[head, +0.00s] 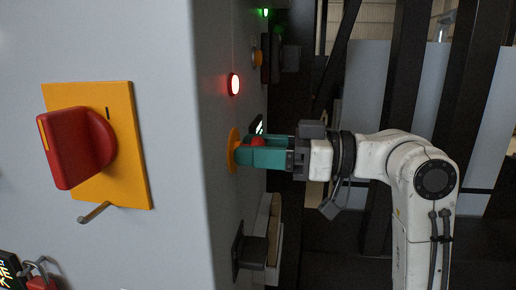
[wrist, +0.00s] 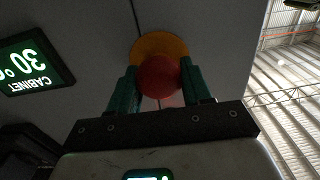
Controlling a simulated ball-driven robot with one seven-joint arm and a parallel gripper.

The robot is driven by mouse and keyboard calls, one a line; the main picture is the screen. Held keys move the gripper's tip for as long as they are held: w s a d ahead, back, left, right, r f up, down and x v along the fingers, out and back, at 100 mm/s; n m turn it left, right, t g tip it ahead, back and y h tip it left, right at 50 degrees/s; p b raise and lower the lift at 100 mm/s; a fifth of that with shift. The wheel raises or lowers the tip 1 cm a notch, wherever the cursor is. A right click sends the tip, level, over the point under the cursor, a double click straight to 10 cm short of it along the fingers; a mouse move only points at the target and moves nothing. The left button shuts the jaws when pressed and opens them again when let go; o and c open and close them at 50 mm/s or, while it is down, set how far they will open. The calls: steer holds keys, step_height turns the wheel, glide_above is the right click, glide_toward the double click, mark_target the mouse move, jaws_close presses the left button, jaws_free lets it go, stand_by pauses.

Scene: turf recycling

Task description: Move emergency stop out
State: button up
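The emergency stop (wrist: 159,76) is a round red button on a yellow disc on the grey cabinet face. In the head view its red top (head: 257,141) shows just above the teal fingers, with the yellow disc (head: 233,150) behind it. My gripper (head: 248,155) reaches the button from the right, its fingertips close to the disc. In the wrist view my gripper (wrist: 158,84) has one teal finger on each side of the red button, both seeming to touch it. The near finger hides most of the button in the head view.
A red rotary switch on a yellow plate (head: 128,150) is on the cabinet's left face. A lit red lamp (head: 234,84) is above my gripper. A dark box (head: 250,250) sticks out below it. A green-lit "CABINET" display (wrist: 33,63) is left in the wrist view.

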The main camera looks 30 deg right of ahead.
jaws_close()
steer(key=shift+s+d+b, duration=0.3)
steer(key=shift+s+d, duration=0.05)
steer(key=shift+d, duration=0.15)
steer(key=o, duration=0.5)
jaws_free()
steer(key=shift+d, duration=0.1)
steer(key=b+v, duration=0.2)
steer(key=v, duration=0.8)
steer(key=shift+s+d+b, duration=0.25)
steer(key=shift+d+b, duration=0.05)
steer(key=shift+b, duration=0.05)
